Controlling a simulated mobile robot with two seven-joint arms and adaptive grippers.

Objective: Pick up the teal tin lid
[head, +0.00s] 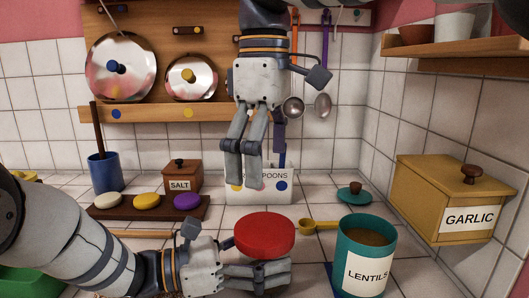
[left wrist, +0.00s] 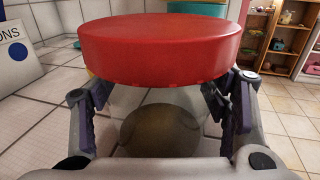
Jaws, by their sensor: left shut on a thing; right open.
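The teal lid (head: 355,195) with a brown knob lies on the tiled counter at the back right, behind the open teal LENTILS tin (head: 364,262). My right gripper (head: 240,183) hangs open and empty, fingers down, in front of the white spoons box (head: 260,190), left of the teal lid.
A yellow scoop (head: 318,226) lies left of the tin. A GARLIC box (head: 445,200) stands at the right wall. A dark rack (head: 130,212) with coloured discs, a SALT box (head: 182,177) and a blue pot (head: 105,172) stand left.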

